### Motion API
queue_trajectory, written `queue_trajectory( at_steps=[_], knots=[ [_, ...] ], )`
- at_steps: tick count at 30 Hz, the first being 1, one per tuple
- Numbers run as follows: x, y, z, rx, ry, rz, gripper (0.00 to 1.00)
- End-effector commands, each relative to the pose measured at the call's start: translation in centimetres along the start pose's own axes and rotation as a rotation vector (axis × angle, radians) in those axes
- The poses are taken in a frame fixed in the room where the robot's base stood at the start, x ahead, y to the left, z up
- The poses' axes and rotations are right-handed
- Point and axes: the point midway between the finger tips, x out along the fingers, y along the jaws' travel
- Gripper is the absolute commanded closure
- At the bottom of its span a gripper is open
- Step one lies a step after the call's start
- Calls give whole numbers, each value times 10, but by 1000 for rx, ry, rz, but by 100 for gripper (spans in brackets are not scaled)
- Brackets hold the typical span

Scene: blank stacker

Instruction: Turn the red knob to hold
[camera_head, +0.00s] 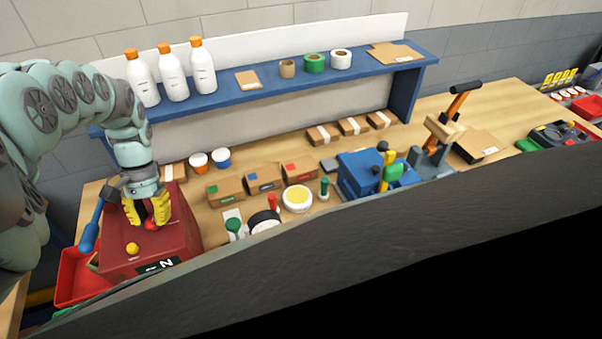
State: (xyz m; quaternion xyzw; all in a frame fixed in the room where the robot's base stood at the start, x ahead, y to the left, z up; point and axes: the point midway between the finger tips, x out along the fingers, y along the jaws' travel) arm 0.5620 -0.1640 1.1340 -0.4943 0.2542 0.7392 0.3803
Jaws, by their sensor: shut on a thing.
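A red box-shaped machine (183,237) stands at the left end of the wooden bench. My gripper (148,218) with yellow fingertips points down onto its top and is shut on a small red part between the fingers, which I take to be the red knob. The fingers hide most of the knob, so its turn position cannot be read. A yellow round button (132,249) sits on the machine nearer the camera. A black label with white letters (158,266) is on its front, partly cut off. A blue-handled lever (92,230) is on its left side.
A blue shelf (225,97) with white bottles (172,74) and tape rolls runs behind. Small cardboard boxes (262,179), cups and a blue press (360,175) stand to the right. A red bin (72,280) is at the lower left. A dark shape blocks the lower right.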

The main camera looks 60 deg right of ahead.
Motion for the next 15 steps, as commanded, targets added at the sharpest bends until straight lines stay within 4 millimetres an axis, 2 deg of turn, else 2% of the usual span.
queue_trajectory(
  at_steps=[15],
  knots=[
    [2, -4, 1, -460, 0, 189, 100]
  ],
)
